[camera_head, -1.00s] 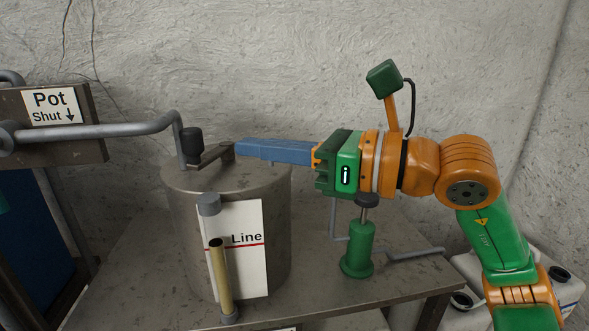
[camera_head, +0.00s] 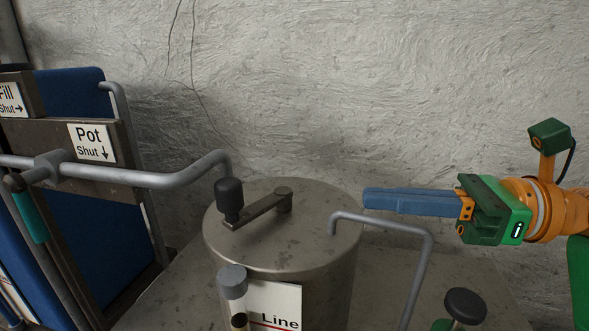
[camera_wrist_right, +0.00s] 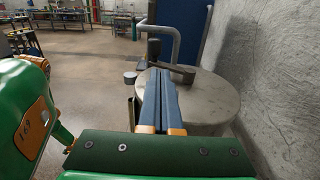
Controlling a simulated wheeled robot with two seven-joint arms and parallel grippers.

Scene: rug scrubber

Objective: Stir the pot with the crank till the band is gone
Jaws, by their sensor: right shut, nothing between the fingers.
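The steel pot (camera_head: 285,255) stands on a metal bench. Its crank (camera_head: 257,209) lies across the lid, with a black upright knob (camera_head: 229,197) at the lid's left edge and the pivot near the middle. A sight tube (camera_head: 233,288) on the pot's front shows a dark top to its contents; its lower part and the band are out of frame. My right gripper (camera_head: 366,198) is shut and empty, its blue fingers to the right of the lid, apart from the crank. In the right wrist view the closed fingers (camera_wrist_right: 158,75) point toward the crank (camera_wrist_right: 180,70). My left gripper is not in view.
A grey pipe (camera_head: 150,178) bends over the lid's left edge near the knob. Another thin pipe (camera_head: 425,260) arches at the pot's right. A black round knob (camera_head: 465,304) stands at lower right. A sign reading "Pot Shut" (camera_head: 91,143) and blue panels stand left. The wall is behind.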

